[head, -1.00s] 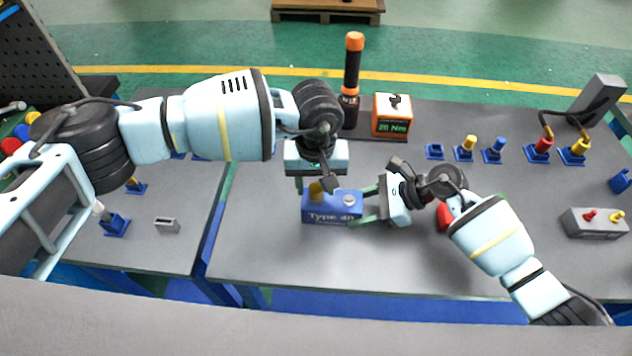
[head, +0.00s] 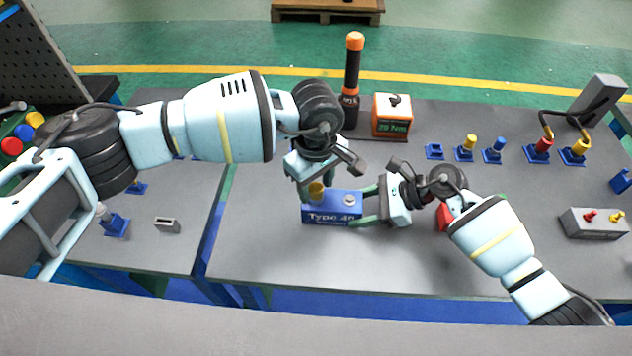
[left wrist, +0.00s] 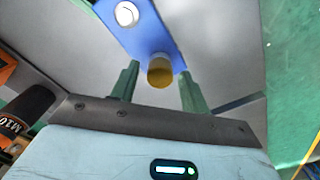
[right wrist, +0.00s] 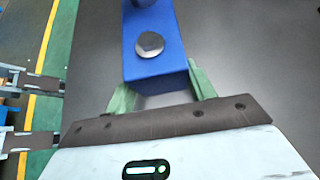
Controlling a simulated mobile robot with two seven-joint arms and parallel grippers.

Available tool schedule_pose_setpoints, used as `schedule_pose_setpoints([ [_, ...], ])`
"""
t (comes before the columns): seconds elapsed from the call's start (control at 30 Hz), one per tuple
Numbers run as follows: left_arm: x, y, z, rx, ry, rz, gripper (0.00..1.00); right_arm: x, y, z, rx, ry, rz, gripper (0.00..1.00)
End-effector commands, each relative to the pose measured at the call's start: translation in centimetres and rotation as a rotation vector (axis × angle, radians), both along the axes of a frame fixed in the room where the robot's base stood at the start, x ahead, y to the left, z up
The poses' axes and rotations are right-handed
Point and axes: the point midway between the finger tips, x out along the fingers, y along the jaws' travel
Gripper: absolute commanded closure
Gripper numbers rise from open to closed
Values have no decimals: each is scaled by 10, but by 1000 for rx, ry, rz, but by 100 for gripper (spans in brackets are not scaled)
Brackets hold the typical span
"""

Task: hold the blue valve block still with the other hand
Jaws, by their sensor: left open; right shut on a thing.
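My left gripper (head: 317,186) is open above the block's left end. In the left wrist view its fingers stand apart on both sides of the gold cap (left wrist: 160,70), with gaps showing.
A black and orange tool (head: 352,75) stands behind beside an orange box with a display (head: 391,116). Blue holders with coloured plugs (head: 492,150) line the back right. A grey box with two knobs (head: 594,222) is at right. The table in front of the block is clear.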

Motion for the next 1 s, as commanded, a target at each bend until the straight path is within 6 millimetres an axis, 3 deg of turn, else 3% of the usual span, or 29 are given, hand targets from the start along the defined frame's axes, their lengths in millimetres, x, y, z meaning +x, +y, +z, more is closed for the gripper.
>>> schedule_pose_setpoints([
  [0.2,0,0,0,-2,0,189,54,1,0,1,2,-1,0,76],
  [0.47,0,0,0,-1,-1,234,54,1,0,1,2,-1,0,76],
  [0.8,0,0,0,0,-1,580,54,1,0,1,2,-1,0,76],
  [1.0,0,0,0,0,-1,664,54,1,0,1,2,-1,0,76],
])
